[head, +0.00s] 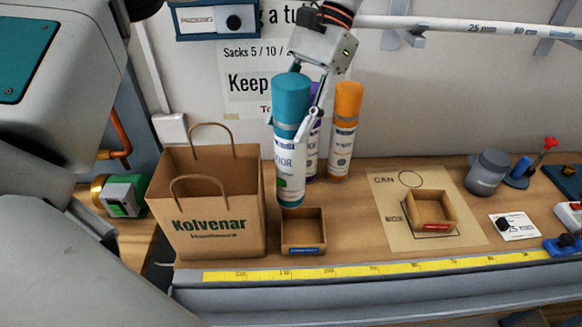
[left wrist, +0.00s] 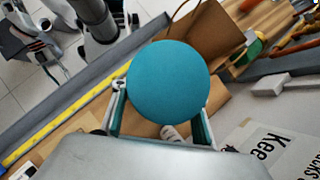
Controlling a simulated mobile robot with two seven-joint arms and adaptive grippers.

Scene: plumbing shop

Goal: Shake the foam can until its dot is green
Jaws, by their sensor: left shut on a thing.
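A tall can with a teal cap and a teal and white label (head: 290,165) stands out near the middle of the head view, upright. My left gripper (head: 296,124) comes down from above and is shut on its upper part, one finger on each side. In the left wrist view the round teal cap (left wrist: 168,82) fills the middle, between the fingers. My right gripper is not seen.
A Kolvenar paper bag (head: 215,225) stands left of the can, close by. A small open wooden box (head: 303,249) sits just in front. A marked mat (head: 462,215) holds another box (head: 432,211). A yellow tape (head: 370,268) runs along the front edge. A wall is behind.

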